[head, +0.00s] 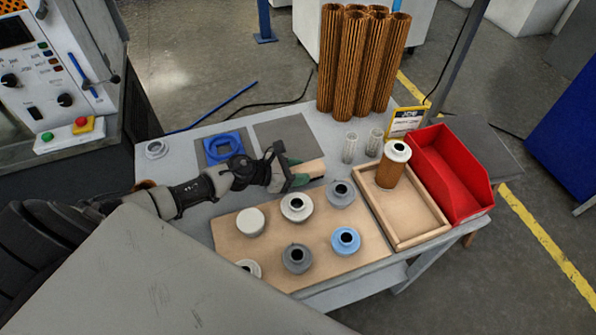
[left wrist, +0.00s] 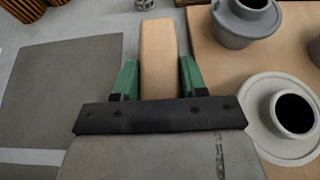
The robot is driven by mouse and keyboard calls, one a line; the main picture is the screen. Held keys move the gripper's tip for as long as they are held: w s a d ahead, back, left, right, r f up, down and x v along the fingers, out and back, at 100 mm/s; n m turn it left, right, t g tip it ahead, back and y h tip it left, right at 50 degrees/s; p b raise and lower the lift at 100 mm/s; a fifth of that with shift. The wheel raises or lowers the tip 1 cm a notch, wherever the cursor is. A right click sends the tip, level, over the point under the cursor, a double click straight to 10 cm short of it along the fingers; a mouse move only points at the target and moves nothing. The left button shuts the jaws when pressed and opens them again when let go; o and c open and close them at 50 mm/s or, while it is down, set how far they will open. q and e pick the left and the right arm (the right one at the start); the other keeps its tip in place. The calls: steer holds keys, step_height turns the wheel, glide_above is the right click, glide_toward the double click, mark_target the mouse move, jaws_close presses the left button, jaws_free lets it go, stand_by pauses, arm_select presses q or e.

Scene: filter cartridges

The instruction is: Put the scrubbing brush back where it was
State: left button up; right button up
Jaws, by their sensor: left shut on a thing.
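The scrubbing brush (head: 309,169) shows as a pale wooden block; no bristles are visible. My left gripper (head: 293,171) is shut on it, and in the left wrist view the green fingers (left wrist: 158,80) sit on both sides of the brush (left wrist: 158,45). The brush points away from the gripper, over the table between an empty dark grey mat (head: 283,133) and the wooden board (head: 270,222). Whether its underside touches the table, I cannot tell. The mat also shows at left in the wrist view (left wrist: 60,95). My right gripper is not in view.
Several round caps, including a blue one (head: 345,240), stand on the board close to the gripper. A blue ring part (head: 222,147) lies left of the empty mat. A wooden tray (head: 403,245) holds a brown filter (head: 391,172); a red bin (head: 452,175) stands beside it.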

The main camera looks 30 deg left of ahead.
arm_select(q)
steer(key=shift+f, duration=0.1)
steer(key=shift+f, duration=0.1)
steer(key=o, duration=1)
steer(key=shift+s+a+r, duration=0.1)
steer(key=shift+r, duration=0.15)
steer(key=b+v, duration=0.2)
steer(key=v, duration=0.7)
steer(key=shift+s+a, duration=0.15)
steer(key=shift+s, duration=0.15)
steer(key=shift+v, duration=0.95)
steer(key=shift+r, duration=0.25)
